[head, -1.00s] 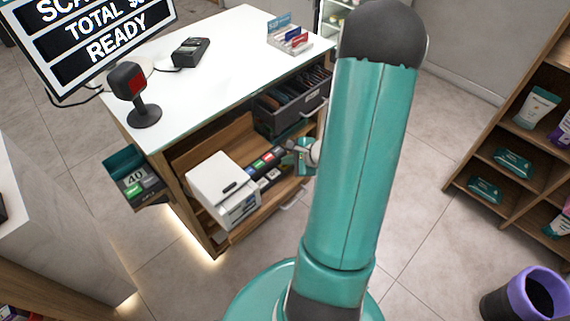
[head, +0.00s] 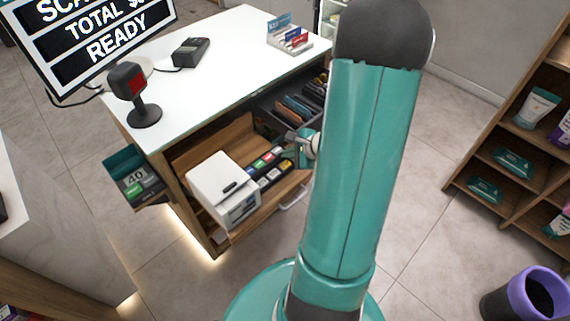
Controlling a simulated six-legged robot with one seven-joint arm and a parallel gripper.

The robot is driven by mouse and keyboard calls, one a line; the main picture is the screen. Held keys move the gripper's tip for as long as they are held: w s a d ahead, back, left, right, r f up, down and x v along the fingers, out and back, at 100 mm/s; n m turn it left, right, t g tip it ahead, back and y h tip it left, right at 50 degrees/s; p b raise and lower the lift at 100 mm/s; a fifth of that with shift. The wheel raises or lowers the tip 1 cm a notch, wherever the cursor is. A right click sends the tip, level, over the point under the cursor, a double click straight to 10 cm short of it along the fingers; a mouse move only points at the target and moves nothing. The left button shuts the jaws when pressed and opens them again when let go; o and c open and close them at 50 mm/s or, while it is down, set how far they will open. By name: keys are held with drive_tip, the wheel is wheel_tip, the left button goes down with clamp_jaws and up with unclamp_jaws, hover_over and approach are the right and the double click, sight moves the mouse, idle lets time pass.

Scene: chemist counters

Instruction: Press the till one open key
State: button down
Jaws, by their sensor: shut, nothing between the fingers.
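No key marked as the till one open key can be made out. A row of small dark pieces with green, red and white tops (head: 267,158) lies in the open lower part of the counter, beside a white box-shaped device (head: 223,189). Whether these are keys is too small to tell. My gripper (head: 299,148) is shut and empty, just right of the row's far end and below the upper drawer. My own teal arm hides part of it. Contact with anything cannot be told.
The upper drawer (head: 268,117) stands open with upright packets inside; my arm hides its right end. The white counter top (head: 215,85) carries a scanner (head: 137,95), a card terminal (head: 191,52) and a card holder (head: 290,38).

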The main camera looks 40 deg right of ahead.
sight(288, 166)
drive_tip(key=shift+r, duration=1.6)
drive_tip(key=a+r+n+g+y, duration=0.1)
drive_tip(key=a+r+n+g, duration=0.1)
drive_tip(key=a+r+n, duration=0.65)
drive_tip(key=a+r+n+g+y, duration=0.1)
drive_tip(key=a+r+n, duration=0.4)
drive_tip(key=a, duration=0.6)
drive_tip(key=s+a+r+n+h, duration=0.4)
drive_tip(key=s+a+r+n, duration=0.4)
drive_tip(key=n, duration=0.3)
drive_tip(key=shift+s+v, duration=0.25)
drive_tip(key=shift+v, duration=0.9)
drive_tip(key=shift+w+d+f, duration=0.1)
drive_tip(key=shift+d+f, duration=0.05)
drive_tip(key=shift+d, duration=0.05)
